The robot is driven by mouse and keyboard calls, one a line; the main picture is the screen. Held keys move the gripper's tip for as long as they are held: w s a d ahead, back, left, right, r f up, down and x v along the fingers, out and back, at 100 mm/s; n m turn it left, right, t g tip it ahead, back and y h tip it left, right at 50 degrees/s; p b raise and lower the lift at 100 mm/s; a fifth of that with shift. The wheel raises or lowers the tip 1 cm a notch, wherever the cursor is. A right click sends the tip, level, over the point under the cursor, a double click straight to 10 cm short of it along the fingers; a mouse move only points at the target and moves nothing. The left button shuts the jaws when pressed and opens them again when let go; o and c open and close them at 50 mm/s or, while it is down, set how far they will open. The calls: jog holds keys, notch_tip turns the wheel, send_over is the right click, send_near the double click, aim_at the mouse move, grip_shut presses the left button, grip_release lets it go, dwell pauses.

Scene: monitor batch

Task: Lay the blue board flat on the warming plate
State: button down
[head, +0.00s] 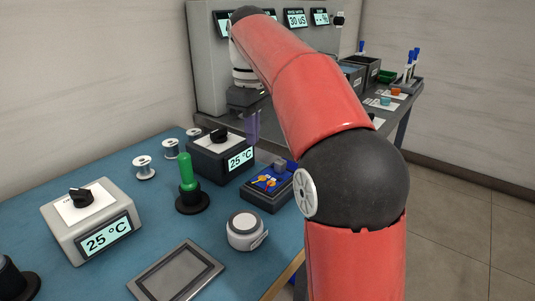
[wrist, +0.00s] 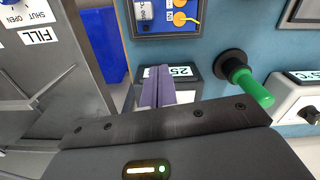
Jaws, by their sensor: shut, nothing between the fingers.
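A blue board with orange round parts and white labels (head: 267,184) lies in a dark tray on the blue table in the head view. Part of it shows at the top of the wrist view (wrist: 168,14). A flat grey framed plate (head: 176,273), which may be the warming plate, lies at the table's front; nothing is on it. My gripper (head: 252,128) points down above the dark 25 °C box (head: 222,160), apart from the board. In the wrist view its purple fingers (wrist: 158,87) are together and empty, partly hiding that box.
A light 25 °C box (head: 93,222), a green-handled tool in a black stand (head: 189,188), a round white pot (head: 245,232) and several spools (head: 143,168) stand on the table. A grey cabinet (wrist: 50,70) stands close on the left in the wrist view.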

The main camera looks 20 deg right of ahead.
aim_at(275, 163)
notch_tip(275, 163, down, 4)
jog(key=shift+f+b, duration=0.15)
jog(key=shift+b, duration=0.25)
jog(key=shift+s+d+f, duration=0.15)
jog(key=shift+s+d, duration=0.95)
jog(key=shift+d, duration=0.05)
jog(key=shift+s+d, duration=0.3)
jog(key=shift+d, duration=0.05)
jog(key=shift+s+d, duration=0.45)
jog(key=shift+s, duration=0.05)
jog(key=shift+f, duration=0.1)
